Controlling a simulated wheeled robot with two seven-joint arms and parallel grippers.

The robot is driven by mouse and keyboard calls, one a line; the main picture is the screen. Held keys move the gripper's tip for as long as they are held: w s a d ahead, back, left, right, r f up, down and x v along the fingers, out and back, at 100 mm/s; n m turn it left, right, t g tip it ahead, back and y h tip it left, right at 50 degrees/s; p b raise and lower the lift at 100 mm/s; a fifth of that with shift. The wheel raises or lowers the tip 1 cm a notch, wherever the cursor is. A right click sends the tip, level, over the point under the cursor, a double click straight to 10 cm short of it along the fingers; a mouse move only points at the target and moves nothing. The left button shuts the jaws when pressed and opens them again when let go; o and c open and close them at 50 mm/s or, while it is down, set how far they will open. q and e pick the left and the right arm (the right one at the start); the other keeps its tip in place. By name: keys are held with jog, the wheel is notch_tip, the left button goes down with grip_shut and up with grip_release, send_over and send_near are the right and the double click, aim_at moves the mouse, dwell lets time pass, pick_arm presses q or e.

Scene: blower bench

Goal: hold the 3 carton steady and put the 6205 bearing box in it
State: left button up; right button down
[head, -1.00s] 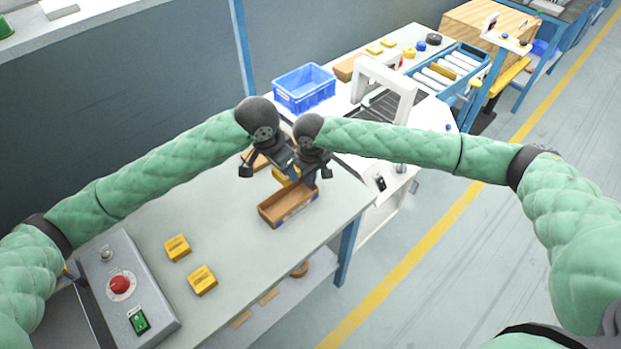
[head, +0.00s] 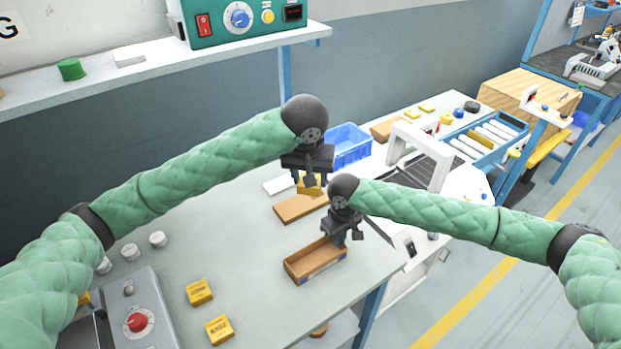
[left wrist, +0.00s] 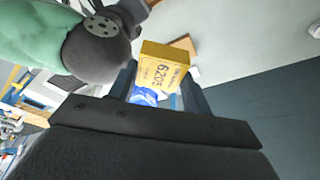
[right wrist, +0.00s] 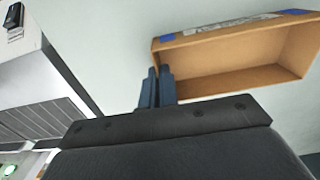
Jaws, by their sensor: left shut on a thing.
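The open brown carton (head: 302,268) stands on the bench and looks empty. It also shows in the right wrist view (right wrist: 240,62), with blue patches on its rim; I cannot read a 3 on it. My left gripper (head: 311,180) is shut on the yellow 6205 bearing box (left wrist: 163,70) and holds it above the bench, beyond the carton. My right gripper (right wrist: 158,80) is at the carton's near-end wall in its wrist view, fingers close together. I cannot tell whether they pinch that wall.
A flat brown piece (head: 300,207) lies behind the carton. Two yellow boxes (head: 199,291) (head: 219,329) lie at the front left, near a control box (head: 140,315) with a red knob. A blue crate (head: 350,146) stands behind.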

pick_arm(q)
jog(key=s+f+n+y, duration=0.1)
jog(key=s+f+n, duration=0.2)
jog(key=f, duration=0.4)
jog(key=s+f+n+y, duration=0.1)
jog(key=s+f+n, duration=0.2)
jog(key=f+n, duration=0.2)
notch_tip(320, 180, down, 3)
jog(key=shift+s+a+r+n, duration=0.1)
jog(key=shift+s+a+n, duration=0.05)
jog(key=shift+s+n, duration=0.2)
send_over(308, 268)
jog(key=shift+f, duration=3.75)
jog(key=o, duration=1.2)
